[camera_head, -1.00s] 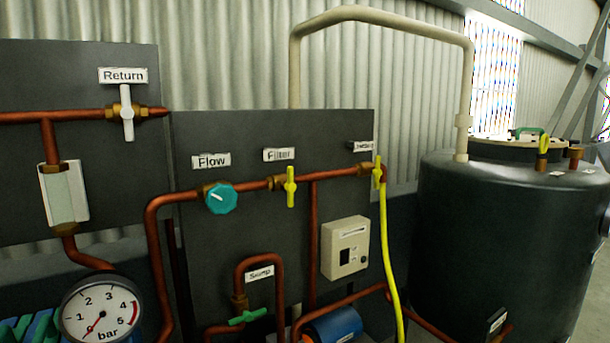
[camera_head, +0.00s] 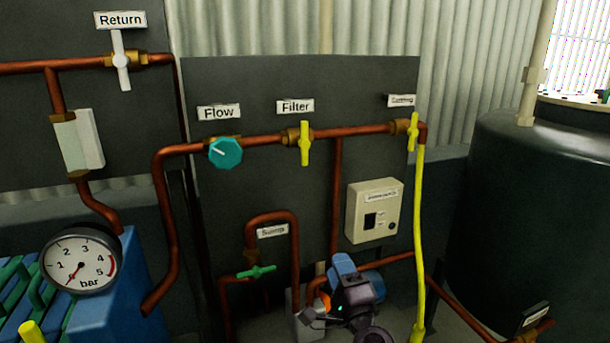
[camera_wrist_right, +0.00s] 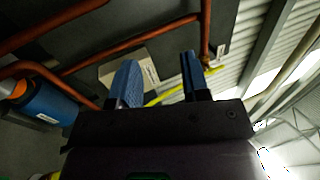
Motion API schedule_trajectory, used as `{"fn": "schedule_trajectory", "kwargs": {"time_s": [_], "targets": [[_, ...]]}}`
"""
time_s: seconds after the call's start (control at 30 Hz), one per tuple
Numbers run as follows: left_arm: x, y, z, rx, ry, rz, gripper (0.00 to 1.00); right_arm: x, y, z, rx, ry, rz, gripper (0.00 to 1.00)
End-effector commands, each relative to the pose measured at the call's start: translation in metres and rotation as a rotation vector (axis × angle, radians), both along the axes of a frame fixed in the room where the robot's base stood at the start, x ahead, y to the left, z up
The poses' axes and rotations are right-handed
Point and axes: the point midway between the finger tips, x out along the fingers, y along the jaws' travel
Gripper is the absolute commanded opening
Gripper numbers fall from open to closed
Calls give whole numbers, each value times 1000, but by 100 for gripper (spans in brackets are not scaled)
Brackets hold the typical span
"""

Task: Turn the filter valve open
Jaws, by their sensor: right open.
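The filter valve (camera_head: 305,143) has a yellow handle standing upright across the horizontal copper pipe, under the "Filter" label (camera_head: 295,106). My right gripper (camera_wrist_right: 158,75) shows two blue fingers spread apart with nothing between them in the right wrist view. In the head view, the dark end of my right arm is low in the picture, in front of the blue motor (camera_head: 342,268) and well below the filter valve, apart from it. The filter valve is not clearly visible in the right wrist view. My left gripper is not in view.
A teal flow knob (camera_head: 225,153) is left of the filter valve. Another yellow valve (camera_head: 413,132) with a yellow hose (camera_head: 419,230) is to the right. A beige control box (camera_head: 373,210) is below, and a green sump valve (camera_head: 256,272) is lower left. A dark tank (camera_head: 530,190) stands right.

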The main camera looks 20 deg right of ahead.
Motion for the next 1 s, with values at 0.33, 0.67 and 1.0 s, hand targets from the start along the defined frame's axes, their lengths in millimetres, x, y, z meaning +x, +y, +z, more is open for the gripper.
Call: {"fn": "schedule_trajectory", "kwargs": {"time_s": [0.33, 0.67, 1.0], "targets": [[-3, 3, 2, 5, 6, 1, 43, 77, 7, 131, 871, -214, 163, 43], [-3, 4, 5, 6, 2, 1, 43, 112, 27, 192, 1349, -234, 328, 43], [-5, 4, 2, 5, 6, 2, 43, 136, 25, 205, 1391, -231, 344, 43]]}}
